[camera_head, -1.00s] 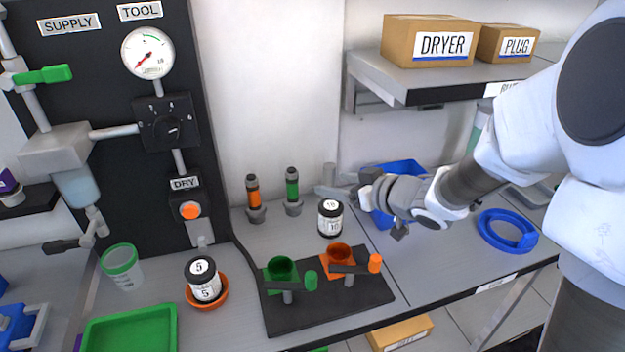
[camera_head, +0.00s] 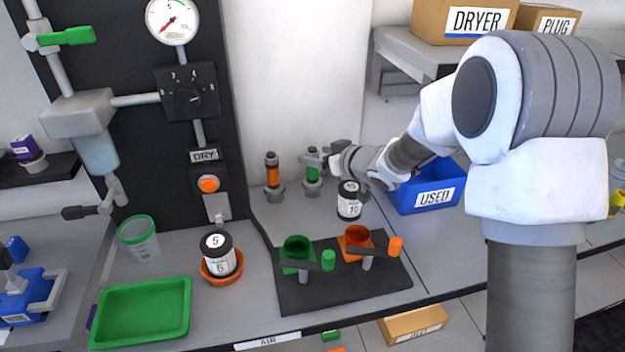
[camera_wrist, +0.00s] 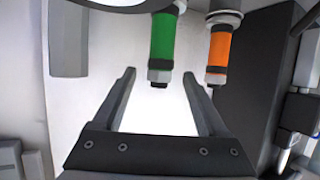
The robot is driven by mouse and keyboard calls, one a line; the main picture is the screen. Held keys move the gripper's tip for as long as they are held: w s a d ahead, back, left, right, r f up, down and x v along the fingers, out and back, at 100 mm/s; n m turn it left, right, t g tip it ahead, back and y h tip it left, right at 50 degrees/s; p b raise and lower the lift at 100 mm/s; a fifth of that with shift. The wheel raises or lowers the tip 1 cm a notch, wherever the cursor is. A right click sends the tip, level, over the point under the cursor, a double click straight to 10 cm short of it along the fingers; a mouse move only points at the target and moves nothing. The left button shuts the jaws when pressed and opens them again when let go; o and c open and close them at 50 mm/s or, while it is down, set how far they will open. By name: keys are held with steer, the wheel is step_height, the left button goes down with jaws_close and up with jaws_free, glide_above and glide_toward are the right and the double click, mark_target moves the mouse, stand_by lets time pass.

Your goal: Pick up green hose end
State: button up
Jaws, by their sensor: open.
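The green hose end (camera_head: 312,167) stands upright in a grey holder at the back of the bench, against the white wall panel. It also shows in the wrist view (camera_wrist: 162,42), with a dark tip, ahead of and between the open fingers. My gripper (camera_head: 330,158) is right beside it in the head view; in the wrist view my gripper (camera_wrist: 158,92) is open and empty, its two fingers apart with the dark tip near the gap. Whether a finger touches the hose end I cannot tell.
The orange hose end (camera_head: 272,172) stands just left of the green one. A black-lidded jar marked 10 (camera_head: 349,203) stands close below my gripper. A blue USED bin (camera_head: 433,197) is to the right. A black mat (camera_head: 330,290) with green and orange cups lies in front.

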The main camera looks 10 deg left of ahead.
steer(key=shift+x, duration=1.35)
jaws_close()
stand_by(0.3)
